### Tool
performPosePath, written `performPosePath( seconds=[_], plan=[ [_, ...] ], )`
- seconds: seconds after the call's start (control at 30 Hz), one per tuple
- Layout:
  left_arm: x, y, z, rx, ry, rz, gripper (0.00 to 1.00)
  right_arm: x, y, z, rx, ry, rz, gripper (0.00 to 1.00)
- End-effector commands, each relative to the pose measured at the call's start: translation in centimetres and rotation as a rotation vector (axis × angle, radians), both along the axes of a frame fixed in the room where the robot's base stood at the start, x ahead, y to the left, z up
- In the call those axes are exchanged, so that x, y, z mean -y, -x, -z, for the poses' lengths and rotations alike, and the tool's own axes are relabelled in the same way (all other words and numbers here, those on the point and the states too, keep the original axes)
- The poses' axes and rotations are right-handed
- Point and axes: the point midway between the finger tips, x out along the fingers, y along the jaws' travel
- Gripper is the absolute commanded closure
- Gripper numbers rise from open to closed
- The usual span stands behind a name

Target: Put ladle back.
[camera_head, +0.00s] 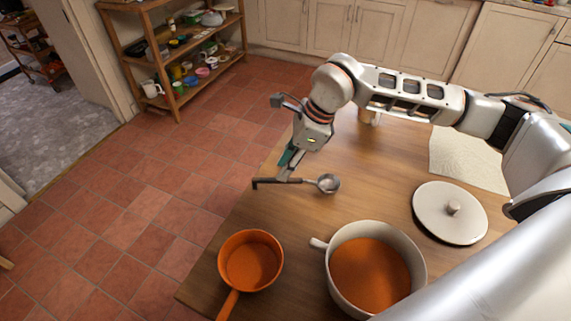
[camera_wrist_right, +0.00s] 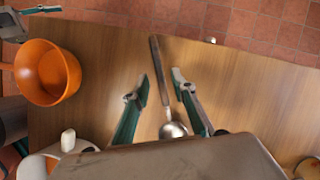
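The ladle (camera_head: 328,183) has a round metal bowl and a dark handle that reaches left to the table edge. It also shows in the right wrist view (camera_wrist_right: 159,72). My right gripper (camera_head: 284,170) is directly over the handle. In the right wrist view its green-sided fingers (camera_wrist_right: 161,82) are spread, one on each side of the handle, with gaps visible. I cannot tell how high the fingertips are above the table. Part of my left gripper (camera_wrist_right: 40,9) seems to show at the top left corner there; its opening is unclear.
On the wooden table (camera_head: 290,225) stand an orange saucepan (camera_head: 250,262), a white pot (camera_head: 420,262) with orange contents and a white lid (camera_head: 430,222). A whitish cloth (camera_head: 465,155) lies at the right. A shelf (camera_head: 160,60) with dishes stands at the back left.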

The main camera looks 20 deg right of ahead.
Motion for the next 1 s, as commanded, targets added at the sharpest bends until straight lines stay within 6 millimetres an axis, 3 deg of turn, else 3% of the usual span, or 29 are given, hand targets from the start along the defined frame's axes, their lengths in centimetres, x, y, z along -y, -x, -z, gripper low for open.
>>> performPosePath(
  seconds=[0.17, 0.6, 0.8, 1.0],
  plan=[
    [0.0, -0.1, -0.4, 0.004, 0.002, -0.001, 0.64, 0.6, 0.1, -1.9, 0.005, 0.0, 0.001, 0.74],
    [0.3, 0.2, -0.7, -0.002, 0.011, 0.0, 0.64, 3.5, 1.6, -9.6, 0.005, -0.001, 0.001, 0.74],
    [0.3, 0.5, -0.4, -0.009, 0.011, 0.001, 0.64, 4.1, 1.9, -11.1, 0.002, 0.0, 0.001, 0.74],
    [0.3, 0.5, -0.3, -0.011, 0.011, 0.0, 0.64, 4.2, 2.0, -11.4, 0.0, -0.001, 0.0, 0.74]
  ],
)
